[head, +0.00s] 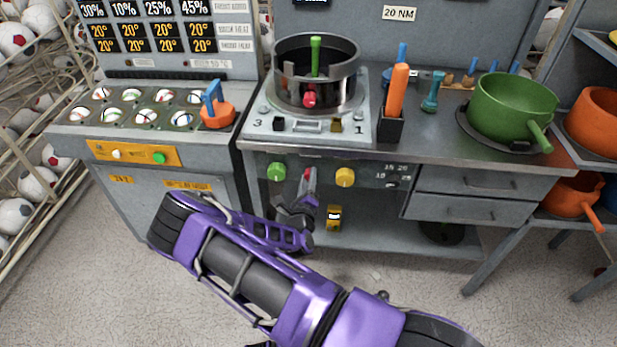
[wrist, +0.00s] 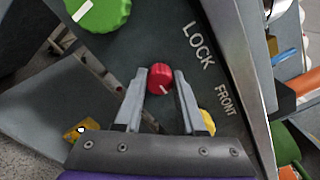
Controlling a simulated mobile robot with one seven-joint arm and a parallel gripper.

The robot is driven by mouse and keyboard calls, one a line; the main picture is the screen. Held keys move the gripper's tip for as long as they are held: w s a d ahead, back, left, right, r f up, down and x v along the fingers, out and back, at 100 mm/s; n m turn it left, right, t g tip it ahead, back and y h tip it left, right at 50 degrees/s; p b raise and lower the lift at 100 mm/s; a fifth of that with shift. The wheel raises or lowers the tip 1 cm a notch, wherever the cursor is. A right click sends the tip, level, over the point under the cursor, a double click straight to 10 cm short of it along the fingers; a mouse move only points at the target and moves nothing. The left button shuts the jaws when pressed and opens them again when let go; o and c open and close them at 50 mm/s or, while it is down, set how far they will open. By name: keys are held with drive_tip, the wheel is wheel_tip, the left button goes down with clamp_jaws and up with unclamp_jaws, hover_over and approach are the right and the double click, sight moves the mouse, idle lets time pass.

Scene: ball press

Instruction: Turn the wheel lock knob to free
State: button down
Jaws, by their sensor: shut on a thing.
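The small red knob (wrist: 160,80) sits on the dark front panel of the press bench, near the printed word LOCK (wrist: 199,46). A short white mark on its face points to the lower right in the wrist view. My gripper (wrist: 161,74) is shut on the red knob, with one finger on each side of it. In the head view my gripper (head: 308,182) reaches the panel from below, and the red knob (head: 307,172) shows between a green knob (head: 276,171) and a yellow knob (head: 345,177).
Above stand a round metal press (head: 316,72), an orange-handled tool (head: 397,90) and a green pot (head: 512,105). A small yellow item (head: 334,217) lies on the lower shelf.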

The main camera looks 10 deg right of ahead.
idle(0.4)
drive_tip(key=c, duration=0.5)
unclamp_jaws()
drive_tip(key=shift+s, duration=0.15)
drive_tip(key=v, duration=1.7)
